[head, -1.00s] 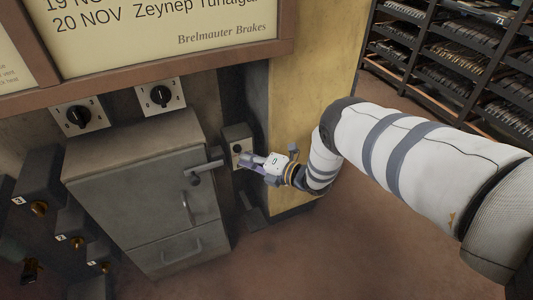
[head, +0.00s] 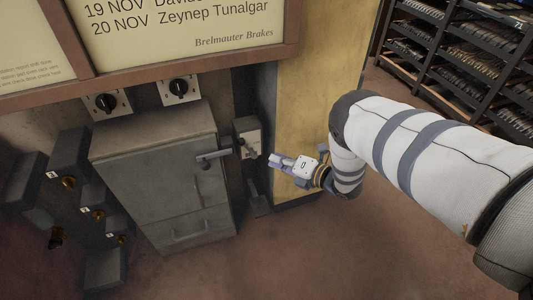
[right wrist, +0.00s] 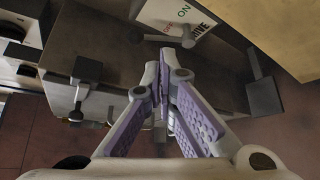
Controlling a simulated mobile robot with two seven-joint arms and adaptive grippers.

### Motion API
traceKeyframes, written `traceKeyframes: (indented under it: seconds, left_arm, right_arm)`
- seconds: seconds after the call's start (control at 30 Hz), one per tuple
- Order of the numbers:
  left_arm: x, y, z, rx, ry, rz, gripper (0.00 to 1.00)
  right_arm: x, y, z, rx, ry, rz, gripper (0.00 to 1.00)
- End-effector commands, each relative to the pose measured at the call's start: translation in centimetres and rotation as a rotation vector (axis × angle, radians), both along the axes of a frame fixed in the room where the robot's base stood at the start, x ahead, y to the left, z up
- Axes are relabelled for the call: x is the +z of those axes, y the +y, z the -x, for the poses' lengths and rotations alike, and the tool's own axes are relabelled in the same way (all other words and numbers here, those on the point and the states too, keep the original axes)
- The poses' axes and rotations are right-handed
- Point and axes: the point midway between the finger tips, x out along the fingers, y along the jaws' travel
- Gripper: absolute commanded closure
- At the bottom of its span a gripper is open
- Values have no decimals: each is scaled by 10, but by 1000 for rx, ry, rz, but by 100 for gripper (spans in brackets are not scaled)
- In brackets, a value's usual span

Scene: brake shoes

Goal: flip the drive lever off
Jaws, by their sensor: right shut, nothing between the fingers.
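The drive lever (head: 249,151) sits on a small pale switch box (head: 246,129) on the wall, right of the grey cabinet. In the right wrist view, the box's white plate (right wrist: 170,12) carries green "ON" lettering, small red lettering and part of the word "DRIVE". The grey lever (right wrist: 187,38) shows there just beyond the fingertips. I cannot tell its exact setting. My right gripper (head: 274,159) is shut and empty, to the right of the lever and slightly lower, seemingly apart from it. Its purple-padded fingers (right wrist: 165,72) meet in the right wrist view. My left gripper is out of view.
The grey cabinet (head: 160,180) has a protruding handle (head: 208,158) close to the switch box. Two rotary switches (head: 180,88) are above it. Several dark boxes with brass parts are at left. A yellow panel (head: 318,110) stands behind my right gripper. Open floor lies below.

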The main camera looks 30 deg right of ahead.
Motion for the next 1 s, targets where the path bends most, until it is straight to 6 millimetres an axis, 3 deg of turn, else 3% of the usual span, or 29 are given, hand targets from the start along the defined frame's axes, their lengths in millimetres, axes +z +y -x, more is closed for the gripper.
traceKeyframes:
  seconds: [0.1,0.23,0.8,0.87,0.97,1.0]
  left_arm:
    - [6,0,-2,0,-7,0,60]
    - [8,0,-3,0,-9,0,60]
    - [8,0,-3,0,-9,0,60]
    - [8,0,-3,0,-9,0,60]
    - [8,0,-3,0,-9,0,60]
    - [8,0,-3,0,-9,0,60]
  right_arm:
    - [7,-7,20,-2,1,0,100]
    - [9,-10,32,-2,1,0,100]
    - [2,-10,41,-22,33,-27,100]
    - [-16,-7,58,-90,128,-107,100]
    - [-66,6,122,-329,414,-345,100]
    - [-85,14,157,-457,542,-447,100]
